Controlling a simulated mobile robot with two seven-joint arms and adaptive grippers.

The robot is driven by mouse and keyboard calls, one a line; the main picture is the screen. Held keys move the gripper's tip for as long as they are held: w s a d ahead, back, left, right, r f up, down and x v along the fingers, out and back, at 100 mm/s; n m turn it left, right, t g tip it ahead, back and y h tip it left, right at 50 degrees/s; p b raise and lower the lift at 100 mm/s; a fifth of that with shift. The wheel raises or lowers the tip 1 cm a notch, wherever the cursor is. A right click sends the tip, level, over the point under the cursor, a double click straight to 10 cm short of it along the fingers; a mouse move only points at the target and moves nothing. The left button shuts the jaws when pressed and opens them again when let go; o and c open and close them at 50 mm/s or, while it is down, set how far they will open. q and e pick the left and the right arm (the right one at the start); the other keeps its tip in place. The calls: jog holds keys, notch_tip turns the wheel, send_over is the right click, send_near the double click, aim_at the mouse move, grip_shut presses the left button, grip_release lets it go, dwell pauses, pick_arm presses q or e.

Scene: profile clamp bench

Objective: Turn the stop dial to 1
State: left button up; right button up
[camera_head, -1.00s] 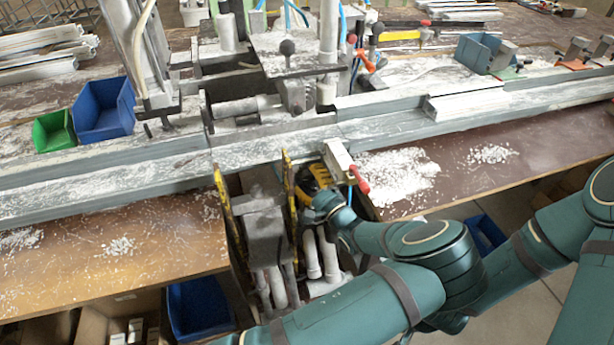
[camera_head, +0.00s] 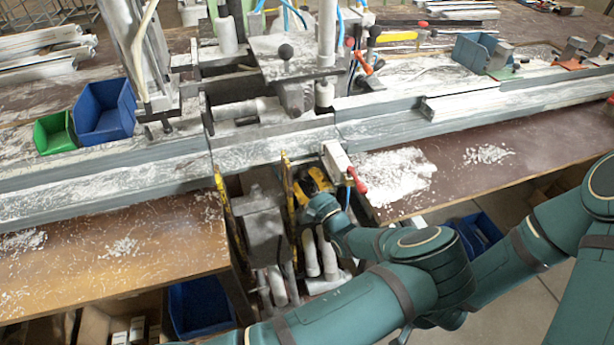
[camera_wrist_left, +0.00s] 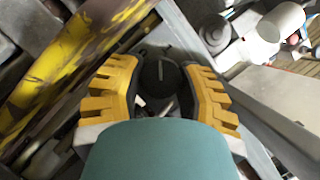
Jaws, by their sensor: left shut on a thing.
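The stop dial (camera_wrist_left: 160,76) is a dark round knob with a pale pointer line, seen in the left wrist view. The line stands nearly upright in that picture; I cannot read any numbers around it. My left gripper (camera_wrist_left: 161,88) has its yellow, notched fingers on both sides of the dial and is shut on it. In the head view my left gripper (camera_head: 314,181) is low at the front of the bench, beside a white box, and hides the dial there. My right gripper is not in view.
A white box with a red lever (camera_head: 359,181) is just right of my left gripper. A worn yellow bar (camera_wrist_left: 62,66) runs close by on the left in the wrist view. Blue (camera_head: 104,110) and green (camera_head: 54,132) bins stand at the left on the bench.

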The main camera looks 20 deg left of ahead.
pick_arm(q)
jog(key=shift+m+t+h+p, duration=0.35)
jog(key=shift+m+t+p, duration=0.25)
jog(key=shift+m, duration=0.9)
jog(key=shift+m+t+h+p, duration=0.35)
jog(key=shift+m+t+p, duration=0.25)
jog(key=shift+m, duration=0.9)
jog(key=o, duration=0.9)
jog(key=shift+a+f, duration=0.1)
